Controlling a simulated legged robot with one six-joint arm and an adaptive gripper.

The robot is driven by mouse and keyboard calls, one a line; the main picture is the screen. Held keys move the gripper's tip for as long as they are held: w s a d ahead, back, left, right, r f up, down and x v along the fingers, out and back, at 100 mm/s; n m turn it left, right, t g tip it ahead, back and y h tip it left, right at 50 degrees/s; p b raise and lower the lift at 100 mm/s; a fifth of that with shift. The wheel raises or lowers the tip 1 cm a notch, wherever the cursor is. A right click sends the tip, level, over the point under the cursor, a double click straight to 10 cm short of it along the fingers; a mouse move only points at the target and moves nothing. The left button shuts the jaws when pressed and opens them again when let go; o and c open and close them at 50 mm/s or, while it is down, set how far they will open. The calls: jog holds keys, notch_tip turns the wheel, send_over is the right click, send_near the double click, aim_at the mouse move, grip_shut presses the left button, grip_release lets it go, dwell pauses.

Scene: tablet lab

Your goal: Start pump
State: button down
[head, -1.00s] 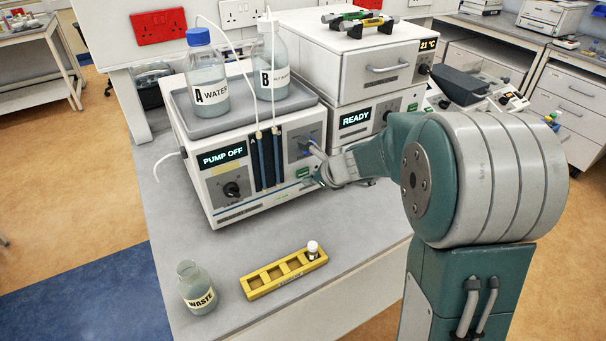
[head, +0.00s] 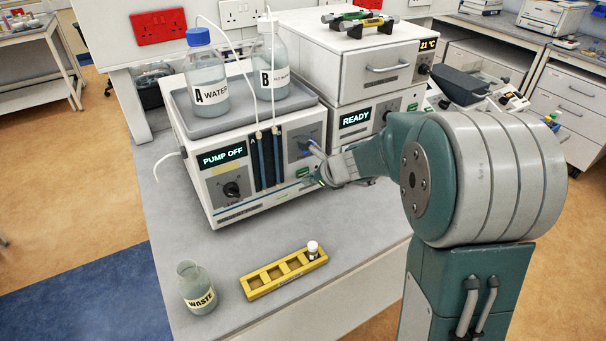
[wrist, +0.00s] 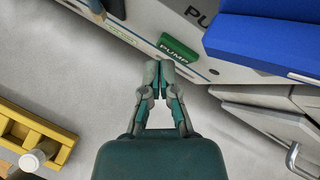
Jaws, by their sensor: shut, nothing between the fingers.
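The pump unit (head: 215,192) is a white box on the bench, and its display (head: 222,157) reads PUMP OFF. A green button marked PUMP (wrist: 179,47) is on its front, low down, in the wrist view; it shows small in the head view (head: 303,173). My gripper (wrist: 159,68) is shut and empty, its fingertips close below and left of the green button. I cannot tell whether they touch it. In the head view my gripper (head: 318,178) is at the lower right of the pump's front, partly hidden by my arm.
Bottles A (head: 207,82) and B (head: 271,65) stand in the tray on top. A unit reading READY (head: 355,119) is to the right. A yellow rack (head: 262,285) with one vial and a WASTE bottle (head: 196,290) stand in front. Bench between is clear.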

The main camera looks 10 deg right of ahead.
jog(key=shift+w+a+r, duration=0.1)
jog(key=shift+w, duration=0.25)
dwell(0.4)
jog(key=shift+s, duration=0.45)
jog(key=s+d, duration=0.2)
jog(key=s, duration=0.3)
jog(key=shift+s, duration=0.4)
jog(key=shift+d, duration=0.1)
